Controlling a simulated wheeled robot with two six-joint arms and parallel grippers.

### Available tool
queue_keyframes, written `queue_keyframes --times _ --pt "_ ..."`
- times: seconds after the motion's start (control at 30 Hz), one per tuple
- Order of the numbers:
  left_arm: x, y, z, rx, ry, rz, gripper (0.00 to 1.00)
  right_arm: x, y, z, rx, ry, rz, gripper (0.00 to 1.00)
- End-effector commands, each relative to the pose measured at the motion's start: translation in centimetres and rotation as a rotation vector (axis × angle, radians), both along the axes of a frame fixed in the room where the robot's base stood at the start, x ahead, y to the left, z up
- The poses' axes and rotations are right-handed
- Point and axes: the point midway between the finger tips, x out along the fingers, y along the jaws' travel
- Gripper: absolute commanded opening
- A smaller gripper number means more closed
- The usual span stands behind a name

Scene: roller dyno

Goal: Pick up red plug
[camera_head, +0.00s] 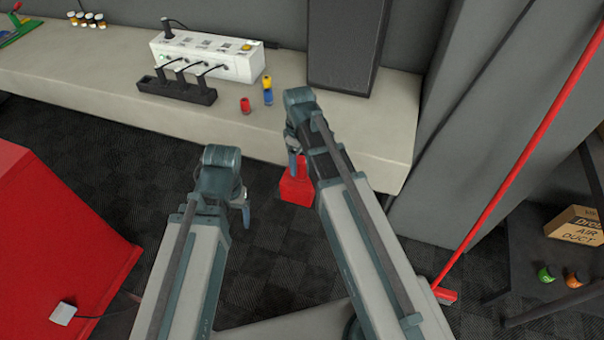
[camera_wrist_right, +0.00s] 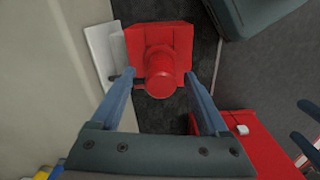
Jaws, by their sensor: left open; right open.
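My right gripper (camera_wrist_right: 158,74) is open and empty. It points down just off the bench's front edge, to the right of the plug and nearer me. In the right wrist view a red floor object with a round top (camera_wrist_right: 160,75) shows between its fingers, well below. The red plug is not clearly visible there. My left gripper (camera_head: 246,208) is open over the floor, in front of the bench and apart from the plug.
A yellow plug (camera_head: 267,82) and blue plug (camera_head: 268,97) stand right beside the red one. A black power strip (camera_head: 175,92) with plugs and a white socket box (camera_head: 210,57) lie behind. A dark panel (camera_head: 345,45) stands at the right. The bench front left is clear.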

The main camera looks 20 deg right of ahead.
Motion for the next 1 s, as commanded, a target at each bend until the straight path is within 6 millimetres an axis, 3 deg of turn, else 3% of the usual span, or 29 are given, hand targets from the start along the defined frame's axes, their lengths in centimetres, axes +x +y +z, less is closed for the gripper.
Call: queue_keyframes --times 0.03,0.13,0.47,0.87,1.0 --pt "0.0 0.0 -1.4 0.000 0.000 0.000 0.82 0.0 -0.1 -1.4 0.000 0.000 0.000 0.78" --pt "0.0 0.0 -2.4 0.000 0.000 0.000 0.82 0.0 0.0 -2.4 0.000 0.000 0.000 0.78" --pt "0.0 0.0 -2.5 0.000 0.000 0.000 0.82 0.0 0.0 -2.5 0.000 0.000 0.000 0.76" --pt "0.0 0.0 -2.5 0.000 0.000 0.000 0.82 0.0 0.0 -2.5 0.000 0.000 0.000 0.04" --pt "0.0 0.0 -2.5 0.000 0.000 0.000 0.82 0.0 0.0 -2.5 0.000 0.000 0.000 0.03"
